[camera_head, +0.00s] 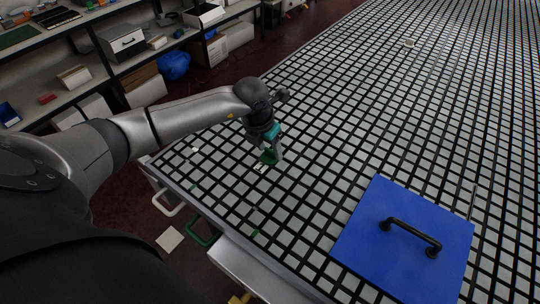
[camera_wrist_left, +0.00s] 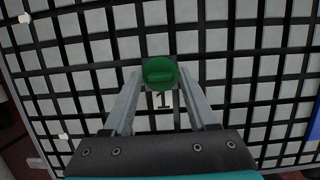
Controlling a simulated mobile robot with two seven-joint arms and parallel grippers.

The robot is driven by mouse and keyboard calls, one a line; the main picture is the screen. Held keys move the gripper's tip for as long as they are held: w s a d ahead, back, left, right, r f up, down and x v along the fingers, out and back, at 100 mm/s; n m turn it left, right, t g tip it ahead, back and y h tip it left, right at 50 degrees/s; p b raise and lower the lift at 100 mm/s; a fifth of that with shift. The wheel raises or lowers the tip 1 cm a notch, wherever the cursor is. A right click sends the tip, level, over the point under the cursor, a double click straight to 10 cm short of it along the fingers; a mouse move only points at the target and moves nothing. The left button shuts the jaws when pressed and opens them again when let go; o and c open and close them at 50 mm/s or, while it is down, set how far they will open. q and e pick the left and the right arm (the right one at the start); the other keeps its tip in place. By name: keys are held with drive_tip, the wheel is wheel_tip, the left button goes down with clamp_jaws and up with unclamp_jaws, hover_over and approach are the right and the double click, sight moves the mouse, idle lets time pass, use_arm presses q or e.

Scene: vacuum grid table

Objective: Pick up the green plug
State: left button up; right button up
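The green plug (camera_wrist_left: 160,72) sits at the grid table by a black "1" mark, centred in the left wrist view. In the head view a green patch (camera_head: 267,157) shows at my left gripper, partly hidden by it. My left gripper (camera_head: 272,161) points down near the table's left edge. In the left wrist view its two grey fingers (camera_wrist_left: 160,76) stand apart, one on each side of the plug, with narrow gaps at the tips. I cannot tell how far the tips reach down beside it. My right gripper is in neither view.
A blue square plate (camera_head: 378,262) with a black handle (camera_head: 410,236) lies on the table (camera_head: 330,110) at the lower right. A small white item (camera_head: 408,43) lies far back. Shelves with boxes (camera_head: 122,42) stand to the left. The grid between gripper and plate is mostly clear.

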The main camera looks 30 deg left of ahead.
use_arm(q)
clamp_jaws()
drive_tip(key=shift+r, duration=0.15)
idle(0.4)
